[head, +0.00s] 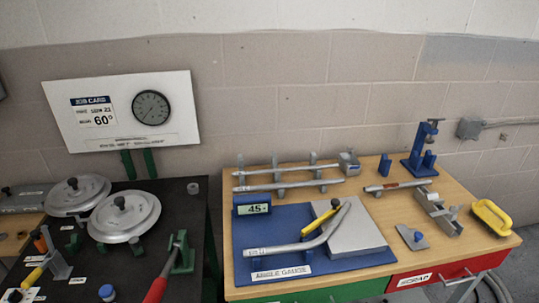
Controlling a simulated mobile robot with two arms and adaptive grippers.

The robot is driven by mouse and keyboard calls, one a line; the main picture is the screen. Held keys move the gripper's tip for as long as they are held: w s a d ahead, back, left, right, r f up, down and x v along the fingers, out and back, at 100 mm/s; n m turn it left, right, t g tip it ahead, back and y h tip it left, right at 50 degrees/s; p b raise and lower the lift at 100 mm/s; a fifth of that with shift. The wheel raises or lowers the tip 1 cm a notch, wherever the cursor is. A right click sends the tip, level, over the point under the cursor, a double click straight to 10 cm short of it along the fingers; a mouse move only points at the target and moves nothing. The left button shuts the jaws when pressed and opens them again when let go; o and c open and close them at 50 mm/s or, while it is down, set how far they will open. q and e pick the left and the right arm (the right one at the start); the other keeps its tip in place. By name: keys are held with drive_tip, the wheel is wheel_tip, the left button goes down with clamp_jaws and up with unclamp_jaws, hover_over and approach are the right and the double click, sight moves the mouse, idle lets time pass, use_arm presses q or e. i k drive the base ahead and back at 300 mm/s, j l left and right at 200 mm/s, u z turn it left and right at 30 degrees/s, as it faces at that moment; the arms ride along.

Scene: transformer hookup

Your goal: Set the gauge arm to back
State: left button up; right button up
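The angle gauge sits on the wooden table to the right, with a blue base plate (245,236) labelled "ANGLE GAUGE". Its small display (252,209) seems to read 45. The yellow gauge arm (318,223) slants from lower left to upper right, with a black knob (335,203) near its far end. A bent grey tube (285,249) lies on the gauge, its bend running up beside the yellow arm. A grey block (352,232) forms the right part of the gauge. Neither of my grippers is in view.
A job card board (122,110) with a dial and "60°" stands behind the dark bench at left. That bench carries two round metal discs (124,215) and a red-handled tool (156,289). Straight tubes (288,184) lie on a rack behind the gauge; a blue press (420,152) stands back right.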

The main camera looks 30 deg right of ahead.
sight(335, 203)
drive_tip(key=z, duration=1.3)
